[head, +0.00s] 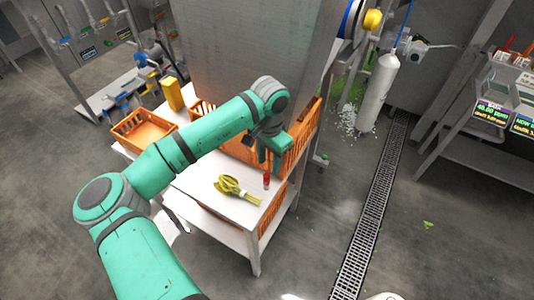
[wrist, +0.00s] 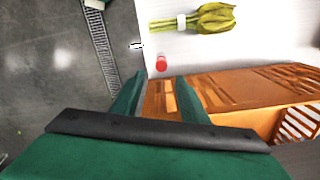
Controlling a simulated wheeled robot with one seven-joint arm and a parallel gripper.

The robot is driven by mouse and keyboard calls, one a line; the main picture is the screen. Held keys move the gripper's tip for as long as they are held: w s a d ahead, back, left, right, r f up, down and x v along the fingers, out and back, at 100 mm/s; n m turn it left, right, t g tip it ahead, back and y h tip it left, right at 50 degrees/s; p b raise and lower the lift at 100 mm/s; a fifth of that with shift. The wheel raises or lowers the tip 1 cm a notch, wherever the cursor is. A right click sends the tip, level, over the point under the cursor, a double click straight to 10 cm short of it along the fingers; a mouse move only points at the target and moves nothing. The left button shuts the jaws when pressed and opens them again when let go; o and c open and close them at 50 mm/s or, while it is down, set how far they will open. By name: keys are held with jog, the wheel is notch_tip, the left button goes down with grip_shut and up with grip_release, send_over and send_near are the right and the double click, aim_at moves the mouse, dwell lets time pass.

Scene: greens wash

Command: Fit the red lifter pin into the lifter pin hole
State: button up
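The red lifter pin (head: 266,181) stands on the white table top (head: 213,197), close to its right edge. In the wrist view the red pin (wrist: 161,63) shows just beyond my fingertips, near the table edge. My gripper (wrist: 158,82) is open, its two green fingers apart, with nothing between them but the background. In the head view my gripper (head: 276,160) hangs over the table's right side, behind and above the pin. I cannot make out the lifter pin hole in either view.
A banded bunch of yellow-green leaves (head: 236,188) lies left of the pin. An orange crate (head: 302,137) stands behind it, under my gripper. Another orange crate (head: 143,131) is at the table's far left. A floor drain (head: 374,215) runs to the right.

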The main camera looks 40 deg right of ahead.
aim_at(266, 176)
jog(key=f, duration=0.3)
jog(key=a+f, duration=0.1)
jog(key=f, duration=0.2)
jog(key=shift+a+f, duration=0.2)
jog(key=shift+d+f, duration=0.25)
jog(key=shift+f, duration=0.3)
jog(key=shift+w, duration=0.15)
jog(key=c, duration=0.7)
jog(key=shift+d, duration=0.1)
grip_shut()
jog(key=shift+s, duration=0.2)
jog(key=shift+a+r, duration=0.15)
jog(key=shift+a, duration=0.05)
jog(key=shift+r, duration=0.1)
